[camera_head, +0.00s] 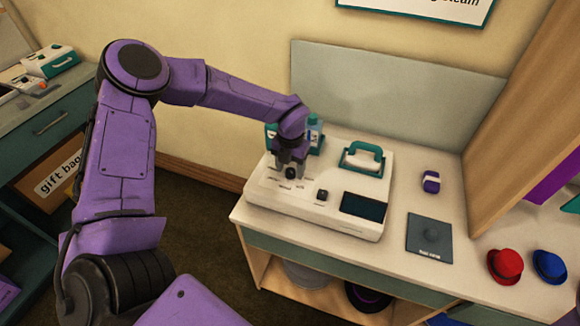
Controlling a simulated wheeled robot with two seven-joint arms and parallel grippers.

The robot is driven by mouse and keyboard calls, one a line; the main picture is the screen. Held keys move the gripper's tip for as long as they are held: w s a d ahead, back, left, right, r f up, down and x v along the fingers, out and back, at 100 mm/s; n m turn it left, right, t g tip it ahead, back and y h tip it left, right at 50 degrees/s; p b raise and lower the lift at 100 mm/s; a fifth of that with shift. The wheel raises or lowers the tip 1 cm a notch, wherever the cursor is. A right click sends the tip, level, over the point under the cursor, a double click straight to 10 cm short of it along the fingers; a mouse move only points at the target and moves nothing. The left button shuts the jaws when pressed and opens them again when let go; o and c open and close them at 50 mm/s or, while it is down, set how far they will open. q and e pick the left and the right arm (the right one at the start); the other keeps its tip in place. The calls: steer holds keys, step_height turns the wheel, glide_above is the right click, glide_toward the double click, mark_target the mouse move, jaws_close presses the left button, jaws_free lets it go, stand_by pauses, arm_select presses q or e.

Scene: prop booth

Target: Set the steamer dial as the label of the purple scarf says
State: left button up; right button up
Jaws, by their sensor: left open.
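The steamer (258,195) is a white box on the worktop, with a dark screen and small printed marks on its top. My left gripper (289,170) is open, pointing down over the left part of its top. The dial cannot be made out; the gripper covers that spot, and whether the fingers touch anything is unclear. A small black knob or switch (321,196) shows right of the gripper. No purple scarf with a readable label can be made out. A flat purple piece (552,181) shows at the right edge, partly cut off. My right gripper is not in view.
A teal-handled iron-like object (363,157) rests on the steamer's back. Teal-and-white bottles (315,134) stand behind my gripper. A purple-and-white item (431,182), a dark grey pad (430,238), a red hat (505,266) and a blue hat (550,266) lie right. A wooden panel (520,120) rises there.

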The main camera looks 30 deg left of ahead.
mark_target(290, 170)
arm_select(q)
step_height(290, 170, up, 10)
steer(key=b, duration=0.2)
steer(key=shift+r, duration=0.25)
